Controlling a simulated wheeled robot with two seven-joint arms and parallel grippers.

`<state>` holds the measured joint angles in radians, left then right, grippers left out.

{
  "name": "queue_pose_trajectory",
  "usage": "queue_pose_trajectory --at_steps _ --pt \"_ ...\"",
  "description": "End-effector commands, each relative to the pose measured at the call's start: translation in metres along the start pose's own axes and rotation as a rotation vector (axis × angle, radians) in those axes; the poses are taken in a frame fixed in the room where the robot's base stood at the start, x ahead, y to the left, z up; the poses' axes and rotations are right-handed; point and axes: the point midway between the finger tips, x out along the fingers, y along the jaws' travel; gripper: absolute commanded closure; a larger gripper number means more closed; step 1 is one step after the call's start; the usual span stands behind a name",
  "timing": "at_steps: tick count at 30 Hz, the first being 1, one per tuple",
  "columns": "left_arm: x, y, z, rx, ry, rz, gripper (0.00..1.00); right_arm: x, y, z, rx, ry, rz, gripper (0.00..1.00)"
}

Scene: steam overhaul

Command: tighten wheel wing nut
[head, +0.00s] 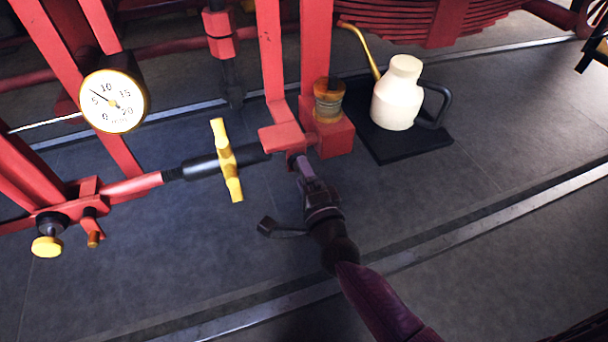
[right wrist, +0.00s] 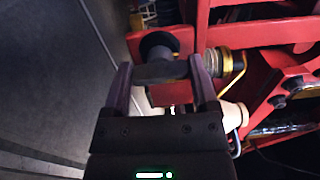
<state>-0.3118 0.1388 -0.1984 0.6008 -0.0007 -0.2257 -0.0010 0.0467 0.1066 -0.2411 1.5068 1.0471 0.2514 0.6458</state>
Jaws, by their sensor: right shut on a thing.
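My right gripper (head: 303,164) reaches up from below to the underside of a red bracket (head: 283,138). In the right wrist view its two fingers (right wrist: 161,82) are closed on a dark grey winged piece, which looks like the wing nut (right wrist: 160,71). A dark round knob or shaft end (right wrist: 158,45) shows just beyond it. In the head view the wing nut is mostly hidden by the gripper. Its thread and how tightly it is seated cannot be seen. My left gripper is in neither view.
A yellow T-handle (head: 226,160) on a dark rod is left of the gripper. A pressure gauge (head: 114,101) is at upper left. A cream oil can (head: 397,95) stands on a black mat (head: 402,149) at right. A brass-coloured cup (head: 328,101) stands close behind. The lower-right floor is clear.

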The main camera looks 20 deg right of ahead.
Motion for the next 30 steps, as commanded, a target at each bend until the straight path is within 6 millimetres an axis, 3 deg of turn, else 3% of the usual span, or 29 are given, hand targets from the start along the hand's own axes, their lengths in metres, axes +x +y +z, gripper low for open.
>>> queue_pose_trajectory --at_steps 6,7,10,17,20,30 --pt "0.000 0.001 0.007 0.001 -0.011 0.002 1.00 -0.001 0.003 0.000 0.002 -0.001 0.006 0.83" --pt "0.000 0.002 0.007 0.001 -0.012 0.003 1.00 -0.001 0.003 0.000 0.002 -0.001 0.006 0.22" --pt "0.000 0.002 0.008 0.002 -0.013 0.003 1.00 -0.001 0.002 0.000 0.001 -0.001 0.005 0.01" --pt "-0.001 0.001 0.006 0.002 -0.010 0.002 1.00 -0.001 0.001 0.000 0.000 0.000 0.003 0.00" --pt "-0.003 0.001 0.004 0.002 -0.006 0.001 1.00 -0.010 0.001 0.000 -0.002 0.000 0.003 0.00" --pt "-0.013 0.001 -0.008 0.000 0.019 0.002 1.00 -0.084 0.001 0.000 -0.001 -0.002 0.006 0.00"
